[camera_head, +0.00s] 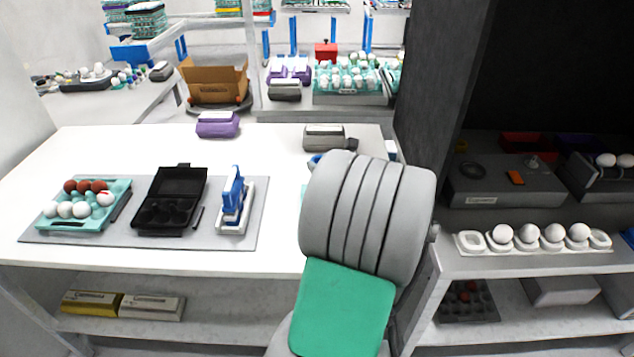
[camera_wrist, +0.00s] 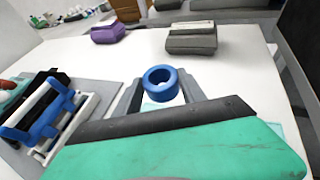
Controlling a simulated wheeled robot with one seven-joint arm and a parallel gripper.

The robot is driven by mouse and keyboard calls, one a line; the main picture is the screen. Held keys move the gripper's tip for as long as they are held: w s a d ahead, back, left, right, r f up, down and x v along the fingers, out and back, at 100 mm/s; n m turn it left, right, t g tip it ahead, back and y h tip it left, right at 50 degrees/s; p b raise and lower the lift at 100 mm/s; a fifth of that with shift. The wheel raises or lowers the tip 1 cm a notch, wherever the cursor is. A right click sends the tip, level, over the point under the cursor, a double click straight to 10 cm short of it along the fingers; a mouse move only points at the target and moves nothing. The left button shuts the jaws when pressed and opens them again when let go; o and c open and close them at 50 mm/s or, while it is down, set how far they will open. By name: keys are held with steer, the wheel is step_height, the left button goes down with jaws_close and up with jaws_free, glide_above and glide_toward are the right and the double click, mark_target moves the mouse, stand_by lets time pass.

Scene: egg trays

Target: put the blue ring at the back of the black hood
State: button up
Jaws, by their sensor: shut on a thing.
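The blue ring (camera_wrist: 161,94) is held between the grey fingertips of my gripper (camera_wrist: 160,90) in the wrist view, above the white table. In the head view only a small blue part of it (camera_head: 314,160) shows at the left of my arm, which hides the rest and the fingers. The black hood (camera_head: 432,70) stands at the right in the head view, with a dark inside; its back is too dark to make out. Its dark side also shows at the upper right of the wrist view (camera_wrist: 304,35).
On the white table (camera_head: 275,235) are a teal egg tray (camera_head: 85,222), an open black egg box (camera_head: 175,218), a blue-and-white stand (camera_head: 236,210), a purple carton (camera_head: 218,124) and a grey carton (camera_head: 324,138). Dark boxes (camera_head: 505,190) and a white egg tray (camera_head: 535,242) stand at the right.

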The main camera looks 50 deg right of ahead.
steer(key=w+f, duration=0.2)
steer(key=f, duration=0.1)
steer(key=w+f, duration=0.1)
steer(key=f, duration=0.1)
steer(key=shift+w+d, duration=0.35)
steer(key=shift+f, duration=1.35)
steer(key=shift+f, duration=0.2)
steer(key=o, duration=1.3)
steer(key=shift+o, duration=0.2)
steer(key=shift+r, duration=0.1)
